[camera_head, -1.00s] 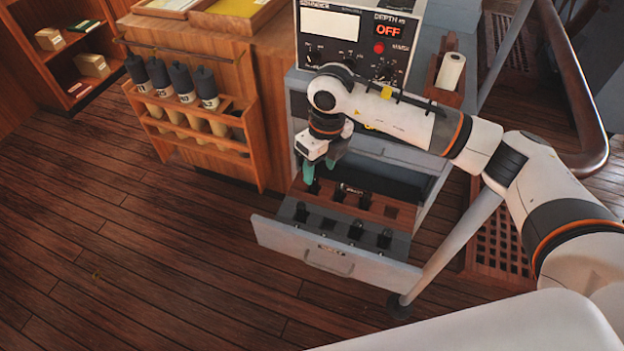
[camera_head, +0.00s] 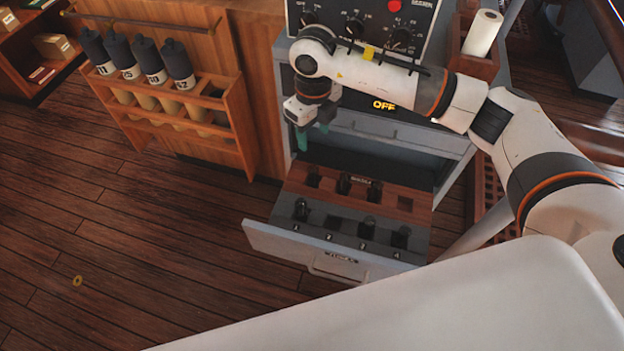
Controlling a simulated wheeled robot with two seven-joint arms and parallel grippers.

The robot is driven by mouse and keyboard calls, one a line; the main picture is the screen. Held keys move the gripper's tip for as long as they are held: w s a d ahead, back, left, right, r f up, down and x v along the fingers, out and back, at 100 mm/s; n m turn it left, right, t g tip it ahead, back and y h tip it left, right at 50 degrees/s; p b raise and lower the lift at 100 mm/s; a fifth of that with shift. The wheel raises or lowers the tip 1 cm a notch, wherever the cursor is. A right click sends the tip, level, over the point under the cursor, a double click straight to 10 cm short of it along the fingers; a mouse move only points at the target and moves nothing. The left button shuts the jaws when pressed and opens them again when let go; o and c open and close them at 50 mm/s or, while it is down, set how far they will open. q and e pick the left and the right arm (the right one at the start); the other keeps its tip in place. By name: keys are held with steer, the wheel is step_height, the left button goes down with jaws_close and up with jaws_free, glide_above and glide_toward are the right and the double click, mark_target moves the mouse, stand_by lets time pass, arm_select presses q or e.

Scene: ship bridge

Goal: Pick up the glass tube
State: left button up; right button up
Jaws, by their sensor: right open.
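An open grey drawer (camera_head: 262,236) holds several small dark pieces standing in sockets. One piece (camera_head: 301,209) is at the left of the front row, with others (camera_head: 367,226) to its right. Two more (camera_head: 374,190) stand in the wooden back row. They are too small to tell which is the glass tube or whether any is glass. My right gripper (camera_head: 314,136) has green-tipped fingers pointing down, open, above the back left of the drawer and apart from the pieces. I see nothing held between the fingers. My left gripper is not in view.
The drawer sits under a control console (camera_head: 435,30). A wooden rack (camera_head: 243,130) with several dark-capped bottles (camera_head: 178,63) stands left of it. A paper roll (camera_head: 482,33) is at the upper right. The floor at left is clear apart from a small yellow ring (camera_head: 77,281).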

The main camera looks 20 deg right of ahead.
mark_target(314, 165)
step_height(314, 165, down, 3)
steer(key=shift+r+b, duration=0.2)
steer(key=shift+b, duration=0.4)
step_height(314, 165, down, 5)
steer(key=shift+f+p, duration=0.1)
steer(key=shift+p, duration=0.25)
steer(key=shift+w+f+p, duration=0.1)
steer(key=shift+f+p, duration=0.25)
steer(key=shift+f, duration=2.8)
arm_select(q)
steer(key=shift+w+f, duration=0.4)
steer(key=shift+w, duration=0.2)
